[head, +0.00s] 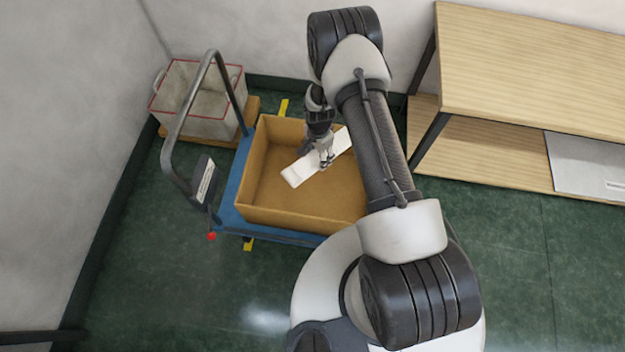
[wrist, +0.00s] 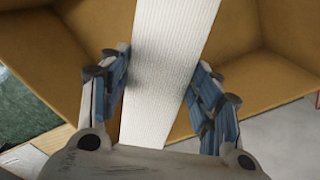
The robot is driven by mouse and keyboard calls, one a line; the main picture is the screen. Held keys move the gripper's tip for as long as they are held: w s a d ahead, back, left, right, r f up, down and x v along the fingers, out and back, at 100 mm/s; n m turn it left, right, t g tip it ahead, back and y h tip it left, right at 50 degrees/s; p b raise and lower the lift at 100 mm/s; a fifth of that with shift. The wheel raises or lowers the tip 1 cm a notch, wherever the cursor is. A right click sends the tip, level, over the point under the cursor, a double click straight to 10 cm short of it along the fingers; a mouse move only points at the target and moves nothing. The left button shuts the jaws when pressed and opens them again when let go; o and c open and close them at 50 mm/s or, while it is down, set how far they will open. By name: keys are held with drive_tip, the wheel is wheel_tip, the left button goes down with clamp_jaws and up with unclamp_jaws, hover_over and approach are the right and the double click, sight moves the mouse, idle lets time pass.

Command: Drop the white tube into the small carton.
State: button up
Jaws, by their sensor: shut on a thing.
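The white tube (head: 299,173) is a long pale piece with a ribbed surface; it also shows in the wrist view (wrist: 165,60). My gripper (head: 324,160) is shut on it near its middle, with a finger on each side in the wrist view (wrist: 160,85). The open carton (head: 300,219) is brown and sits on a blue cart. In the head view the tube and my gripper are over the carton's opening, with the tube slanting across it. Whether the tube touches the carton is not clear. My arm hides the carton's right side.
The blue cart (head: 226,213) has a grey push handle (head: 171,150) at the left. A white bin with red trim (head: 197,100) stands behind it. A wooden shelf unit (head: 530,60) is at the right. Green floor is clear at the front left.

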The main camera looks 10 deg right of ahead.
drive_tip(key=shift+f+b, duration=0.85)
drive_tip(key=shift+f, duration=1.05)
drive_tip(key=o, duration=0.9)
drive_tip(key=shift+o, duration=0.2)
drive_tip(key=shift+r, duration=0.15)
wheel_tip(320, 180, up, 12)
drive_tip(key=shift+f, duration=0.1)
